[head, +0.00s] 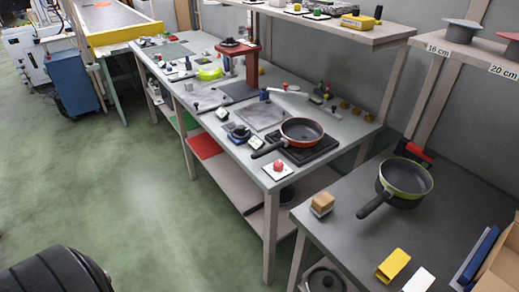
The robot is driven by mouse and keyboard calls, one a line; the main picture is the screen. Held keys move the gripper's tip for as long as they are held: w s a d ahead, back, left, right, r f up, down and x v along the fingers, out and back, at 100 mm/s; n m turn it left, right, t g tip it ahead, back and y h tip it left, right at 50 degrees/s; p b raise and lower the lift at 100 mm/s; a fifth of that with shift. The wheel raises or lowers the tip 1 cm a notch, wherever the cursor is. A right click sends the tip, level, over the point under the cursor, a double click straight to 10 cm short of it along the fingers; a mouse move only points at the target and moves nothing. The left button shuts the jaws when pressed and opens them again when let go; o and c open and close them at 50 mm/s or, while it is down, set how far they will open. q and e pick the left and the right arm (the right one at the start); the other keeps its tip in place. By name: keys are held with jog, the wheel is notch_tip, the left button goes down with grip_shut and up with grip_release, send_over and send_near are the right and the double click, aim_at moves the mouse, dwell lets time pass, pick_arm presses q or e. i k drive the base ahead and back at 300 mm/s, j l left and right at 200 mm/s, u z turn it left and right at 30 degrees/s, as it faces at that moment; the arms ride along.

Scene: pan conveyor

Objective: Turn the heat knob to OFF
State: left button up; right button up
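A red-orange pan (301,130) stands on a dark hot plate (318,154) at the near end of the long workbench. A red knob or button (278,166) sits on a white plate at the bench's front corner. A dark round dial-like part (240,131) lies left of the pan, beside a small display (222,114). I cannot tell which of these is the heat knob, and no OFF mark or setting is readable. Neither of my grippers is in view.
A nearer grey table (440,225) on the right holds a green-rimmed pan (404,178), a sponge-like block (321,203) and a yellow piece (393,264). A shelf (330,24) overhangs the back of the bench. The green floor (150,200) in front is clear.

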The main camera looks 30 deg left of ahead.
aim_at(278, 167)
jog(key=k+j+z, duration=0.3)
jog(key=j, duration=0.15)
jog(key=k+j+z, duration=0.3)
jog(key=k+j, duration=0.05)
jog(key=j, duration=0.05)
